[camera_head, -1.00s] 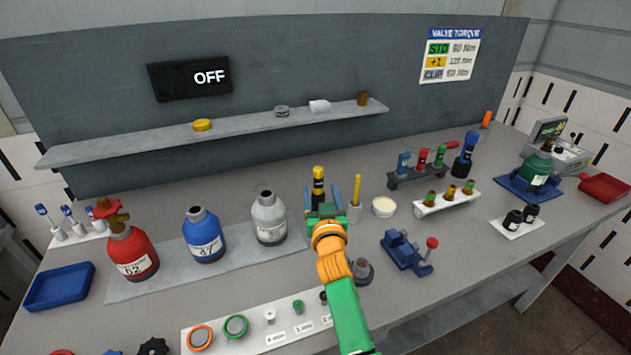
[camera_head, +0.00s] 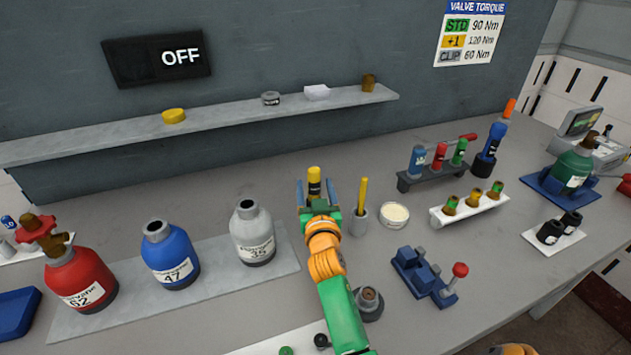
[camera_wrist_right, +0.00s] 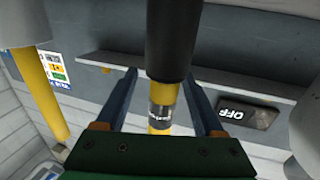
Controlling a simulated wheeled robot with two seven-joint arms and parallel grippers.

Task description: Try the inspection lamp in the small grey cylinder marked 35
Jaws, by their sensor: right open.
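The small grey cylinder marked 35 (camera_head: 252,235) stands upright on a grey mat, its neck open at the top. A slim yellow-and-black stick (camera_head: 314,183), which looks like the inspection lamp, stands upright to the right of the cylinder. My right gripper (camera_head: 317,190) is open, with its two blue fingers on either side of the stick. In the right wrist view the stick (camera_wrist_right: 161,115) is between the fingers, with gaps on both sides; its black part is near the camera. Its lower end is hidden in the head view. My left gripper is not in view.
The blue cylinder 47 (camera_head: 170,257) and a red cylinder (camera_head: 80,285) stand left of cylinder 35. A cup with a yellow stick (camera_head: 360,220) and a white dish (camera_head: 395,214) are close right of the gripper. A blue clamp device (camera_head: 420,275) lies further right.

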